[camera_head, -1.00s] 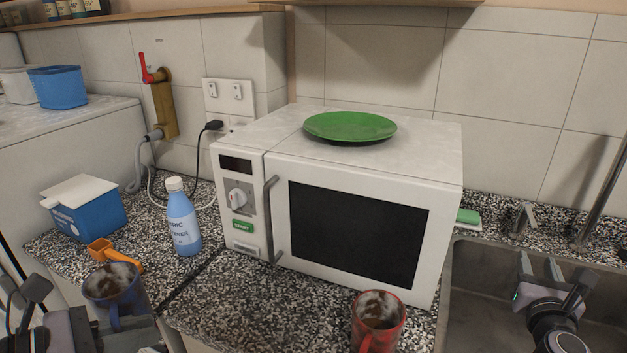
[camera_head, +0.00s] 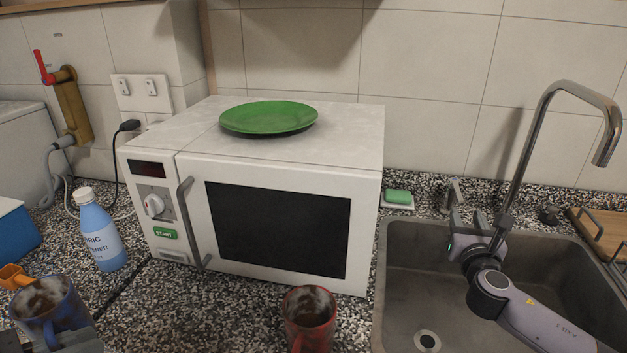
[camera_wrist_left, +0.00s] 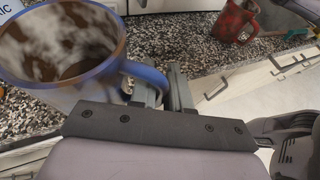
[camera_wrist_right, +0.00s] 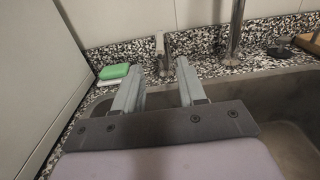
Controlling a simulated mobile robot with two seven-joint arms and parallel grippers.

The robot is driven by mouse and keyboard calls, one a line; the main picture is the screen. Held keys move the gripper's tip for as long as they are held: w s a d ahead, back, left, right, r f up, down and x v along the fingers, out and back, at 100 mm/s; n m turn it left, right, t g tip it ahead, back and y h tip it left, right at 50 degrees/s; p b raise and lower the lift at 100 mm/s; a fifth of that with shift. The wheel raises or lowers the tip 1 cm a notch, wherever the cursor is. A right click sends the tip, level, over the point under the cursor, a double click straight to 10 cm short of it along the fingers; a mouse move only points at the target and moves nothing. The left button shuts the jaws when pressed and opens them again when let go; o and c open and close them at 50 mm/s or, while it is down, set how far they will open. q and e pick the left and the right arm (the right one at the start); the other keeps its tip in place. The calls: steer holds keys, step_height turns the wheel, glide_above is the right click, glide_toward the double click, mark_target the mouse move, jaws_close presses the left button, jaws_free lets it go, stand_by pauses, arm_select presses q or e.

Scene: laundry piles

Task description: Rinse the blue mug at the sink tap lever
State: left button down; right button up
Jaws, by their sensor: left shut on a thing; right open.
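The blue mug (camera_head: 52,308), stained brown and whitish inside, is at the lower left of the head view, near the counter's front edge. My left gripper (camera_wrist_left: 160,90) is shut on its handle; the mug (camera_wrist_left: 62,45) fills the upper left of the left wrist view. I cannot tell whether it touches the counter. The chrome tap lever (camera_head: 453,190) stands behind the sink (camera_head: 412,290), left of the tall tap (camera_head: 531,140). My right gripper (camera_head: 478,222) is open and empty just in front of the lever. In the right wrist view the lever (camera_wrist_right: 165,48) appears between the fingertips, seemingly beyond them.
A white microwave (camera_head: 345,170) with a green plate (camera_head: 268,117) on top stands between mug and sink. A red mug (camera_head: 310,312) sits at its front. A bottle (camera_head: 101,238) and an orange scoop (camera_head: 14,278) are beside the blue mug. Green soap (camera_head: 397,196) lies left of the lever.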

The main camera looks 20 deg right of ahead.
mark_target(462, 204)
steer(key=shift+x, duration=4.4)
steer(key=shift+c, duration=0.3)
jaws_close()
